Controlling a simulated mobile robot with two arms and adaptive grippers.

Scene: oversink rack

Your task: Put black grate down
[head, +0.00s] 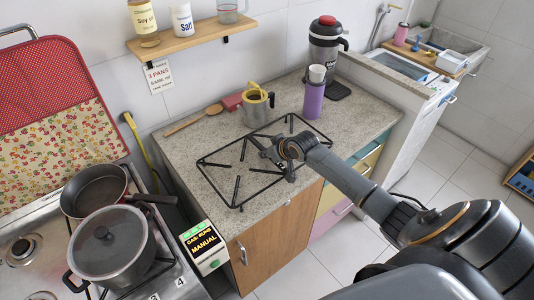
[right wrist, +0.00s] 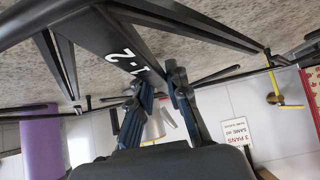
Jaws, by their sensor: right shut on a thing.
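The black grate (head: 237,191) is a wire-like rectangular frame with inner bars, lying level at or just above the speckled stone countertop (head: 185,155). I cannot tell whether it touches. My right gripper (head: 271,153) is shut on its middle part. In the right wrist view, the fingers (right wrist: 155,82) close on a flat dark plate of the grate (right wrist: 95,35) that carries white digits, with the counter surface close behind it. My left gripper is not in view.
A purple bottle (head: 314,98), a pot with a yellow item (head: 257,110) and a wooden spoon (head: 188,122) sit behind the grate. A large dark flask (head: 325,55) stands further back. The stove with a lidded pot (head: 108,245) and a pan (head: 90,190) is at left.

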